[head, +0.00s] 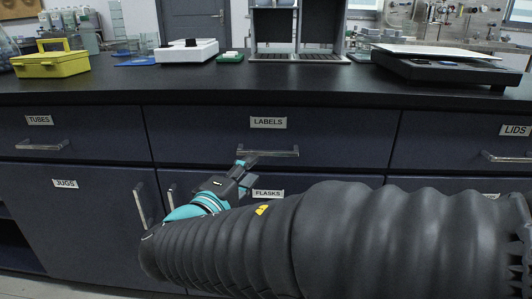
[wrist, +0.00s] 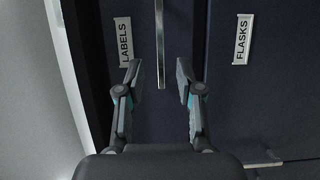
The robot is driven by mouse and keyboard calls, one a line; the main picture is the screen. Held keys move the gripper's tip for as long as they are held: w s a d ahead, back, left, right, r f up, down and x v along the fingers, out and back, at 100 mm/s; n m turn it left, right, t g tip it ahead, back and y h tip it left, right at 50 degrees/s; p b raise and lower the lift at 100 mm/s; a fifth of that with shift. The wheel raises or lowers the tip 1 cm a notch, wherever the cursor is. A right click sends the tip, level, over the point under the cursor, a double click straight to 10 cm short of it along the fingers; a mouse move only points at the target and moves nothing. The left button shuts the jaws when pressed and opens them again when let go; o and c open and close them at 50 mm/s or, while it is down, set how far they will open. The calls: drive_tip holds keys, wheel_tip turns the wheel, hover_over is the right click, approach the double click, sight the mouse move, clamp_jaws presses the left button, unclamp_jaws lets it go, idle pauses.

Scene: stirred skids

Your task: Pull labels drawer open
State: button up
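The labels drawer (head: 340,130) is a dark blue front under the black counter, flush with its neighbours. It bears a white LABELS tag (head: 268,122) and a metal bar handle (head: 280,153). My gripper (head: 243,166) is at the left end of this handle in the head view. In the wrist view, turned sideways, my gripper (wrist: 157,75) is open, one finger on each side of the handle (wrist: 160,40). The near end of the bar shows between the fingertips, with a gap on both sides. Whether the bar is deep between the fingers is unclear.
The TUBES drawer (head: 70,130) is left and the LIDS drawer (head: 470,140) right. The FLASKS tag (head: 268,194) is just below, partly behind my arm. The JUGS door (head: 75,215) has an upright handle. The counter (head: 200,85) holds a yellow box (head: 50,65) and instruments.

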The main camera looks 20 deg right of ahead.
sight(266, 154)
drive_tip(key=x, duration=0.9)
drive_tip(key=shift+d, duration=0.1)
clamp_jaws()
